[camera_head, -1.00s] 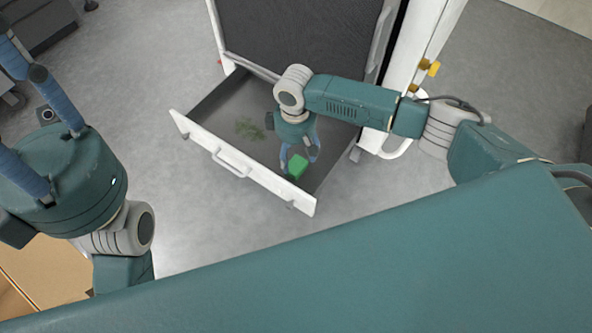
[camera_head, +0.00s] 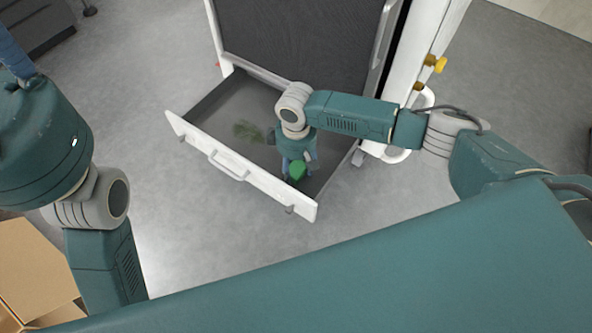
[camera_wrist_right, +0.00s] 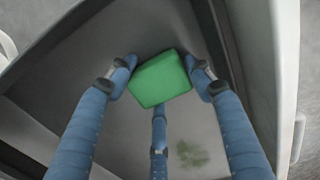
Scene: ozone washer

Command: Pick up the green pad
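The green pad (camera_head: 297,171) is at the right end of the open drawer (camera_head: 240,176). In the right wrist view the pad (camera_wrist_right: 160,78) sits between the blue fingertips of my right gripper (camera_wrist_right: 160,75). Two fingertips press close at its sides, and the third finger reaches its lower edge. My right gripper (camera_head: 296,172) points down into the drawer and appears shut on the pad. Whether the pad is clear of the drawer floor cannot be told. My left gripper (camera_head: 14,55) is at the far left, with its fingertips cut off by the frame.
A faint green patch (camera_head: 248,131) lies on the drawer floor, left of my right gripper. The white cabinet frame (camera_head: 425,50) with yellow knobs rises behind on the right. A cardboard box (camera_head: 32,270) is at the lower left. The grey floor in front is clear.

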